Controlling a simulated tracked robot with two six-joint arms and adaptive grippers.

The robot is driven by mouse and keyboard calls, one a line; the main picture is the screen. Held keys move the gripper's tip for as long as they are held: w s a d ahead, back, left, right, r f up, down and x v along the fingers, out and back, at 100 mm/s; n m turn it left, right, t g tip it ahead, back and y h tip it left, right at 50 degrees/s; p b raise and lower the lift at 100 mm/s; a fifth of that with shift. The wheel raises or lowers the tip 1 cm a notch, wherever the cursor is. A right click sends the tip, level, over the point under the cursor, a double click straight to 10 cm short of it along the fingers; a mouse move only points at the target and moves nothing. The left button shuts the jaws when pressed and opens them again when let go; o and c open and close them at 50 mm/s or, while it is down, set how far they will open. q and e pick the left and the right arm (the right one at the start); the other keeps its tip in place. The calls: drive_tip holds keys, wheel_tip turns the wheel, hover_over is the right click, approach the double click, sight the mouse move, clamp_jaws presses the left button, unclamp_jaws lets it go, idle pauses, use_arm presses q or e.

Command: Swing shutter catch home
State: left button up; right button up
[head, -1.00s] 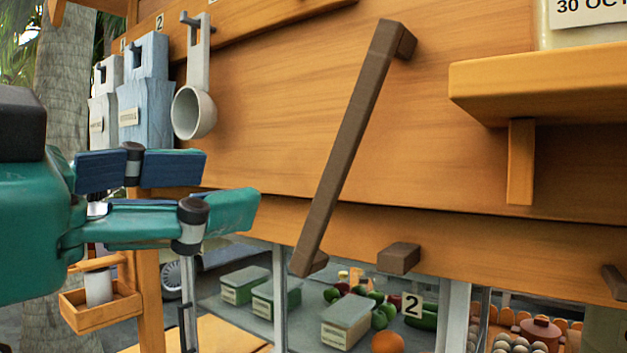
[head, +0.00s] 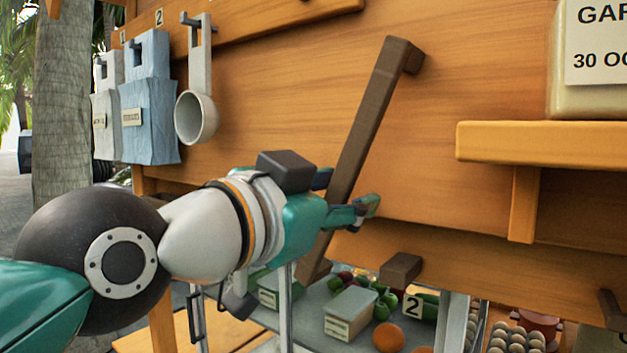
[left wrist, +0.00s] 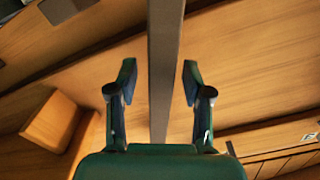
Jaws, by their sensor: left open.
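The shutter catch is a long dark brown bar (head: 368,115) on the orange wooden shutter wall (head: 290,100). It leans, with its top to the right and its lower end down left. My left gripper (head: 345,192) is at the lower half of the bar, with its fingers open. In the left wrist view the bar (left wrist: 163,45) runs between the two fingers of my gripper (left wrist: 159,82), with a gap on each side. A short brown block (head: 401,269) sits on the lower rail, right of the bar's lower end. My right gripper is not in view.
A shelf (head: 540,143) with a labelled block (head: 590,75) juts out at the right. A ladle (head: 196,115) and blue bags (head: 148,115) hang at the left.

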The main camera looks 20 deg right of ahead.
use_arm(q)
drive_tip(key=shift+w, duration=0.1)
drive_tip(key=shift+c, duration=0.3)
clamp_jaws()
drive_tip(key=shift+d, duration=0.1)
